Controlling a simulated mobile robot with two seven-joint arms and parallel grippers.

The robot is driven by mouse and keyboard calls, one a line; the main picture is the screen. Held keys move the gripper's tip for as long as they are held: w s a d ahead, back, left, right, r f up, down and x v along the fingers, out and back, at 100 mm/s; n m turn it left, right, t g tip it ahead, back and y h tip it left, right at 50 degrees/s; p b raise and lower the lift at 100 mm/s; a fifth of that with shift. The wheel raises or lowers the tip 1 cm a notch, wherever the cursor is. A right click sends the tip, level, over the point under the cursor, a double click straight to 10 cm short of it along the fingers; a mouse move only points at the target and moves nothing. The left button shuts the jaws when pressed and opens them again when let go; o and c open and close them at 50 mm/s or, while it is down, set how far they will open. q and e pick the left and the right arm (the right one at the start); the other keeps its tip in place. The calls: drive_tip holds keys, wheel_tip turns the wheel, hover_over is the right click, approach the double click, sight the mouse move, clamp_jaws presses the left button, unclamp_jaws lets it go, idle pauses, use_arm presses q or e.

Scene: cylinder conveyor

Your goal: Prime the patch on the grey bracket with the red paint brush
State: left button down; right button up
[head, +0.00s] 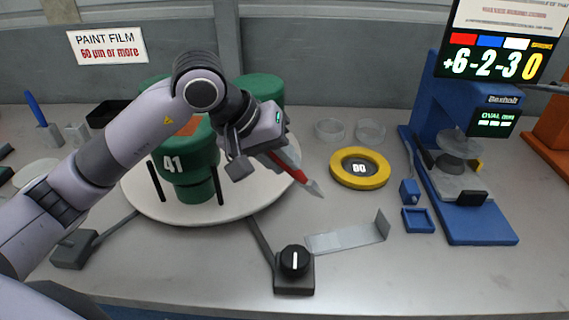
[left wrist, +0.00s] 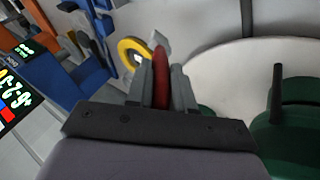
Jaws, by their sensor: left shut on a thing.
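My left gripper (head: 278,157) is shut on the red paint brush (head: 291,165) and holds it above the table, pointing down and to the right. The brush's pale tip (head: 314,188) is in the air, up and left of the grey bracket in the head view. In the left wrist view the red brush (left wrist: 161,80) sits between the two fingers (left wrist: 162,82), its tip pointing away. The grey bracket (head: 345,238) lies on the table with its upright end at the right. I cannot make out the patch clearly. My right gripper is not in view.
A white turntable (head: 150,205) with green drums (head: 188,160) stands under my left arm. A yellow ring (head: 340,170) and a blue machine (head: 480,215) are beyond and right. The front right table is clear.

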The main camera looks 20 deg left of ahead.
use_arm(q)
drive_tip(key=shift+r+p, duration=0.45)
drive_tip(key=shift+r, duration=0.8)
